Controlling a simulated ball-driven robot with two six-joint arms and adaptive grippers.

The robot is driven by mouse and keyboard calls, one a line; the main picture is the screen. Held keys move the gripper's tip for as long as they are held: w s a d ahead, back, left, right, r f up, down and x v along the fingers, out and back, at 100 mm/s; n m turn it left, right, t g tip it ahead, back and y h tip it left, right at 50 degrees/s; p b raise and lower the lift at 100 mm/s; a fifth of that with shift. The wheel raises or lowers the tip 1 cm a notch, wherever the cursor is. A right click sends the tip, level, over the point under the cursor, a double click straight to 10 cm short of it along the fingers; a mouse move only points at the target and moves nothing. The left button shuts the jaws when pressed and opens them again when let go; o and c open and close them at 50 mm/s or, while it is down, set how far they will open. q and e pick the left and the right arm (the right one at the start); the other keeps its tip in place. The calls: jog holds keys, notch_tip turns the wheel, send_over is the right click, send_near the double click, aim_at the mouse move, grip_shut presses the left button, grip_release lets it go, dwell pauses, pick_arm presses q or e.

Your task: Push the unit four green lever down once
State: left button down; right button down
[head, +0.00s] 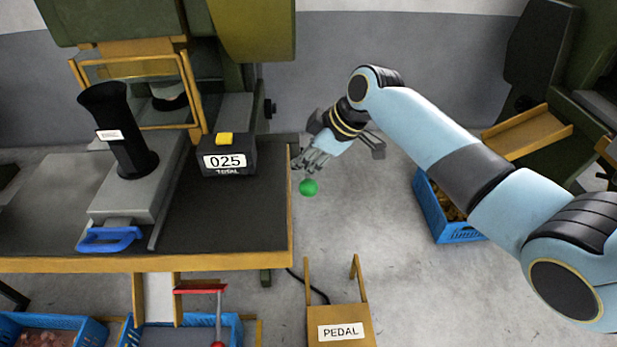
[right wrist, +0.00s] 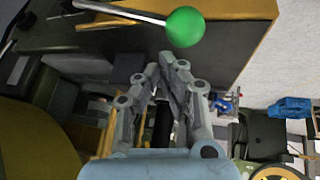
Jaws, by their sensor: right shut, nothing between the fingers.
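The green ball knob (head: 309,187) of the lever hangs just off the right edge of the machine table. In the right wrist view the green knob (right wrist: 185,27) sits on a thin metal rod (right wrist: 118,11) that runs left toward the table. My right gripper (head: 316,164) is just above the knob in the head view, shut and empty. In the right wrist view its fingertips (right wrist: 168,62) are close below the knob in the picture. I cannot tell whether they touch it. No unit number is legible. My left gripper is not in view.
The machine table (head: 240,262) carries a counter box (head: 228,156) reading 025, a black cylinder (head: 120,130) and a blue handle (head: 109,239). A stand marked PEDAL (head: 340,331) is at the front. A blue crate (head: 428,205) stands right. Floor between is clear.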

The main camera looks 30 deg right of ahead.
aim_at(309, 183)
jog(key=shift+s+f, duration=0.15)
jog(key=shift+f, duration=0.15)
jog(key=shift+s+a+f+b, duration=0.15)
jog(key=shift+s+f+b, duration=0.15)
jog(key=shift+f, duration=0.5)
jog(key=shift+s+a+f+b, duration=0.1)
jog(key=shift+s+f+b, duration=0.2)
jog(key=shift+f, duration=0.55)
jog(key=shift+s+a+f+b, duration=0.15)
jog(key=shift+s+f+b, duration=0.15)
jog(key=shift+f, duration=0.5)
dwell(2.1)
jog(key=shift+w+r, duration=0.1)
jog(key=shift+r, duration=0.05)
dwell(0.3)
jog(key=shift+w+d+r+p, duration=0.15)
jog(key=shift+w+r+p, duration=0.15)
jog(key=shift+r+p, duration=0.5)
jog(key=shift+w+d+r+p, duration=0.1)
jog(key=shift+w+r+p, duration=0.3)
jog(key=shift+r, duration=0.55)
jog(key=shift+w+d+r+p, duration=0.15)
jog(key=shift+w+r+p, duration=0.1)
jog(key=shift+r+p, duration=0.55)
jog(key=shift+r, duration=0.15)
